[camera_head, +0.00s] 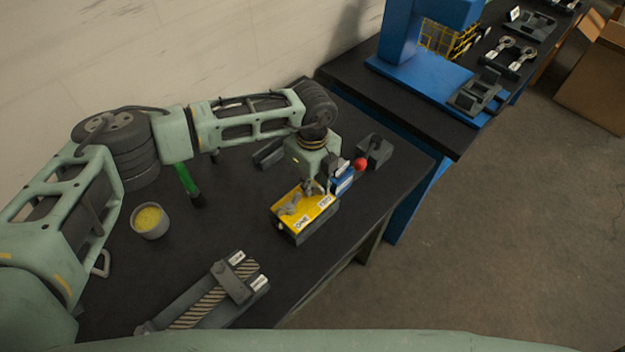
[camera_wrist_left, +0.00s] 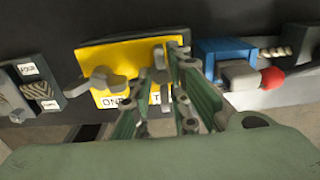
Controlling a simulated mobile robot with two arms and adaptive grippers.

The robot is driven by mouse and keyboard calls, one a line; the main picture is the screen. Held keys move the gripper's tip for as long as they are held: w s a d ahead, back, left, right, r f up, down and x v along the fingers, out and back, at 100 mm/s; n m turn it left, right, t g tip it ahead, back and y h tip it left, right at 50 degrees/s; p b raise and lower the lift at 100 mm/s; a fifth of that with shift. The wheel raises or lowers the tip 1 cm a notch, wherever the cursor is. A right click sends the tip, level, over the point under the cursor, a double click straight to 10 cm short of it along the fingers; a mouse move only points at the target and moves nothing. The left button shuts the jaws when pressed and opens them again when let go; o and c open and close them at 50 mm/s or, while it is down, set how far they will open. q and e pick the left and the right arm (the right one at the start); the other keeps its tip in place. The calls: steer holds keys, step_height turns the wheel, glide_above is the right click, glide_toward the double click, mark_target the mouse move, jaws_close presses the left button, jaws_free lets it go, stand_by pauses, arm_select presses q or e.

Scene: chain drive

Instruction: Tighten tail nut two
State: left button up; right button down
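A yellow-topped block (camera_head: 294,222) sits on the black bench, with labels reading ONE and TWO. Grey wing nut one (camera_head: 291,205) is at its left; it also shows in the left wrist view (camera_wrist_left: 103,80), above the ONE label. Wing nut two (camera_wrist_left: 160,72) is right of it, above the partly hidden TWO label. My left gripper (camera_head: 314,189) points down at nut two. In the left wrist view its fingers (camera_wrist_left: 160,100) stand apart, with nut two in line with the gap. Contact with the nut cannot be made out. My right gripper is out of view.
A blue block with a red knob (camera_head: 360,164) stands close right of the gripper. A striped, labelled fixture (camera_head: 205,304) lies near the front edge. A cup of yellow stuff (camera_head: 150,221) and a green-handled tool (camera_head: 187,182) are at left. A blue press (camera_head: 425,75) stands on the far bench.

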arm_select(q)
steer(key=shift+w+r, duration=0.1)
jaws_close()
steer(key=shift+w+b, duration=0.1)
steer(key=shift+b, duration=0.3)
steer(key=shift+m+b, duration=0.3)
steer(key=shift+m, duration=0.1)
steer(key=m+b, duration=0.6)
steer(key=b, duration=0.2)
steer(key=m+b, duration=0.6)
steer(key=b, duration=0.2)
steer(key=shift+d+f+m+b, duration=0.15)
steer(key=shift+f+m+b, duration=0.05)
steer(key=shift+m+b, duration=0.2)
steer(key=m+b, duration=0.2)
steer(key=m, duration=0.1)
steer(key=shift+r+b, duration=0.1)
steer(key=shift+b, duration=0.2)
steer(key=shift+r+m+b, duration=0.1)
steer(key=shift+m+b, duration=0.55)
steer(key=shift+m, duration=0.55)
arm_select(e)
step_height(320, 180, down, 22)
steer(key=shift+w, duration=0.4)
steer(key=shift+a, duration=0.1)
